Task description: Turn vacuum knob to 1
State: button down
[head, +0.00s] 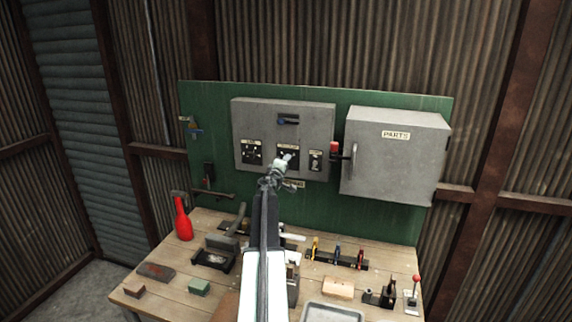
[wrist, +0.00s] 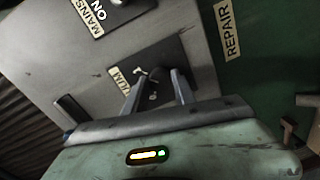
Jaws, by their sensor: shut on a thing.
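The vacuum control is a black plate (wrist: 133,62) on the grey control box (head: 245,115). Its label is cut off in the wrist view and reads "UUM". My gripper (wrist: 160,84) reaches this plate, one finger on each side of its middle, and is shut on the knob. The knob is dark against the black plate, so its outline and pointing direction cannot be made out. Pale marks show on the plate between the fingers. In the head view my gripper (head: 285,160) covers much of the middle plate.
A grey parts cabinet (head: 397,160) with a handle stands close on the right. Below is a wooden bench (head: 225,285) with a red bottle (head: 183,219), blocks and tools.

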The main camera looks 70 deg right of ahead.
jog(key=c, duration=1)
grip_release()
jog(key=shift+c, duration=0.2)
jog(key=a, duration=0.7)
jog(key=shift+s+a+r, duration=0.15)
jog(key=shift+s+a, duration=0.1)
jog(key=shift+a, duration=0.15)
